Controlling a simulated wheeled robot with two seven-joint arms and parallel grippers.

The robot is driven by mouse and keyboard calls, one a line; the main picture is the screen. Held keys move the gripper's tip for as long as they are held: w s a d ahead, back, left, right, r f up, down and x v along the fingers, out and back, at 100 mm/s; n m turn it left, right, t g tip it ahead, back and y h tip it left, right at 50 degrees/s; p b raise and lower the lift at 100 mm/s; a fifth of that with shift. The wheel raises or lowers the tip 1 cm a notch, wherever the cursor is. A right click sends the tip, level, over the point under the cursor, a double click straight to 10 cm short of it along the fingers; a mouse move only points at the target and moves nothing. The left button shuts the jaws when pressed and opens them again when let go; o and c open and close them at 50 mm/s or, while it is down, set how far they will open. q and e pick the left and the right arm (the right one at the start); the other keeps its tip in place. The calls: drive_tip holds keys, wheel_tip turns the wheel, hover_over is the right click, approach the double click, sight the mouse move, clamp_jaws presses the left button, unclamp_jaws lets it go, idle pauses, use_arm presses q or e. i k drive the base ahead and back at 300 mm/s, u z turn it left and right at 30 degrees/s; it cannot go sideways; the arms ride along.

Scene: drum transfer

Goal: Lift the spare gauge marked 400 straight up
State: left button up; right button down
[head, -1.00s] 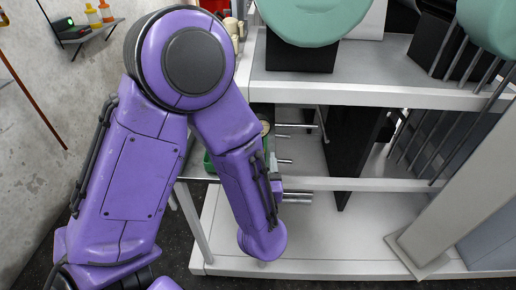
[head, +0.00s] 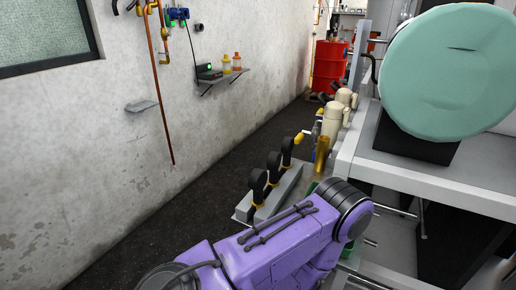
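Several dark round-headed pieces with yellow-brass fittings stand upright in a row on a grey block (head: 283,194), left of the white shelving. They look like gauges: a near one (head: 258,186), a middle one (head: 273,166) and a far one (head: 287,151). Their markings are too small to read, so I cannot tell which bears 400. My purple arm comes in from the bottom edge and bends just in front of the block. Its gripper is out of view, and my other gripper does not show either.
White shelving (head: 398,176) with a large pale green round thing (head: 455,70) stands at the right. Cream vessels (head: 332,118) and a brass cylinder (head: 322,153) are beyond the gauges. A red drum (head: 328,66) stands farther back. A wall shelf (head: 222,76) holds small bottles. Dark floor at left is clear.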

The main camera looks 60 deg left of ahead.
sight(257, 180)
drive_tip(key=u, duration=1.85)
drive_tip(key=k, duration=0.5)
drive_tip(key=i, duration=0.5)
